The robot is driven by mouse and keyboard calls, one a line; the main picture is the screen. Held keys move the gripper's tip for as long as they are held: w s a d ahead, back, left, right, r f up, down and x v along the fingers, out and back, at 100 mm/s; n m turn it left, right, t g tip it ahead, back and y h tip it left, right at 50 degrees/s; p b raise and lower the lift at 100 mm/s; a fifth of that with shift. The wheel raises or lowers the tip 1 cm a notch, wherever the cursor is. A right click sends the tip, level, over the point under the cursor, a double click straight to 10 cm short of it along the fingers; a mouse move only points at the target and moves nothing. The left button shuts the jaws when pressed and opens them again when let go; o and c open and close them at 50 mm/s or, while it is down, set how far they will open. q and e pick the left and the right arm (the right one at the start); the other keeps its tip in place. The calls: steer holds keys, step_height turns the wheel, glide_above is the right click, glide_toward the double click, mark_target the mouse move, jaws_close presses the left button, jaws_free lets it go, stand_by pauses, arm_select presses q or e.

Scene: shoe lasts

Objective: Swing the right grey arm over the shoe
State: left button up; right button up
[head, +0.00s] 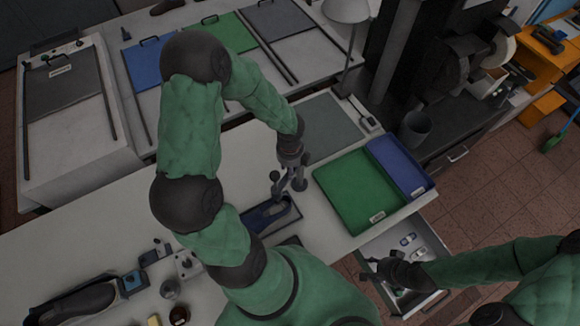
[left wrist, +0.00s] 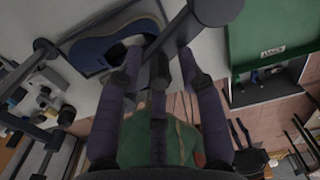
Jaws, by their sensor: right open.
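A dark blue fixture (head: 270,215) with a shoe-shaped grey middle lies on the white bench; I cannot tell whether a shoe sits in it. It also shows at the top of the left wrist view (left wrist: 105,52). A grey arm with a round end (left wrist: 178,40) crosses over one side of it. My left gripper (head: 288,188) hangs over the fixture. Its fingers (left wrist: 158,75) are apart, with the grey arm's end showing between them; contact cannot be told. My right gripper (head: 385,266) is open at the open drawer. A black shoe-shaped thing (head: 82,302) lies at lower left.
A green tray (head: 352,190) and a blue tray (head: 398,168) stand right of the fixture. The drawer (head: 425,262) below them is pulled out, with small items inside. A lamp (head: 346,12) stands behind. Several small devices (head: 186,264) sit left of the fixture.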

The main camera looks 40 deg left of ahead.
arm_select(q)
step_height(320, 180, up, 12)
stand_by(0.8)
stand_by(0.5)
